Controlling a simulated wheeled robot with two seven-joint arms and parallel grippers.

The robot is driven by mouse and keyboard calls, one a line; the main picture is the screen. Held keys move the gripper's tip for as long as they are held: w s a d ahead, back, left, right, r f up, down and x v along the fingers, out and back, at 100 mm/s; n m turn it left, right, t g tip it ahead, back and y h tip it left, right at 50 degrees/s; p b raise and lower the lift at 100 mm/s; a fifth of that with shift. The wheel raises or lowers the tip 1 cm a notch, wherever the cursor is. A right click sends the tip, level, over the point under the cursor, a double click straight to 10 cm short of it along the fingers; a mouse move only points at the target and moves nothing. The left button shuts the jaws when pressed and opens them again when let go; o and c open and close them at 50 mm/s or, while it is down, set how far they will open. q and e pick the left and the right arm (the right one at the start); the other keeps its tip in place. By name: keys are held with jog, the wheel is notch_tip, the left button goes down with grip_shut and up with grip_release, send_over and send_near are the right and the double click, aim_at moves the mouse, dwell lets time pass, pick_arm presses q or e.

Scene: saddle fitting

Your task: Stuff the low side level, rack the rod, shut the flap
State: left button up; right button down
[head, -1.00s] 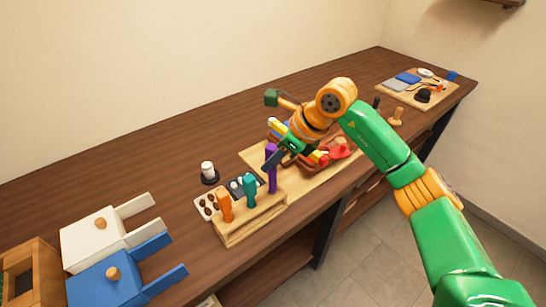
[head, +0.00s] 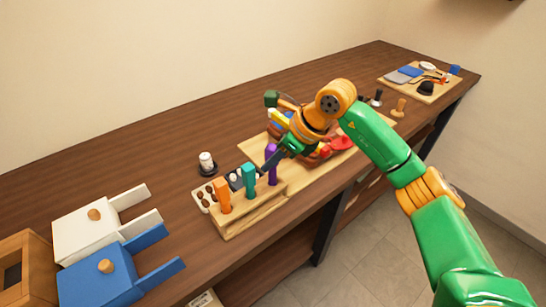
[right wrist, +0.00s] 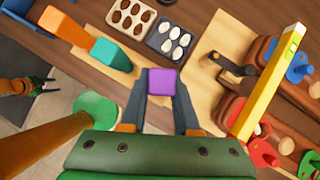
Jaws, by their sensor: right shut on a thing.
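My right gripper (head: 275,158) is shut on a purple rod (head: 272,175), whose square top (right wrist: 162,82) shows between the fingers in the right wrist view. The rod is upright at the right end of a wooden rack (head: 238,226); whether it is fully seated is unclear. An orange rod (head: 223,196) and a teal rod (head: 249,181) stand in the rack. Brown saddle parts (right wrist: 242,108) with red and blue pieces lie beyond, under a long yellow bar (right wrist: 272,88). My arm partly hides them in the head view. My left gripper (right wrist: 48,84) is small at the right wrist view's left edge.
A tray of brown pieces (right wrist: 130,18) and a tray of white ones (right wrist: 172,40) lie behind the rack. A white-topped pot (head: 207,163) stands nearby. White (head: 85,235) and blue (head: 100,285) blocks with prongs are at left. A board of tools (head: 432,92) lies far right.

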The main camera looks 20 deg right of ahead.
jog(key=shift+f+b, duration=0.65)
jog(key=shift+f, duration=0.2)
jog(key=c, duration=0.6)
grip_release()
jog(key=shift+o, duration=0.2)
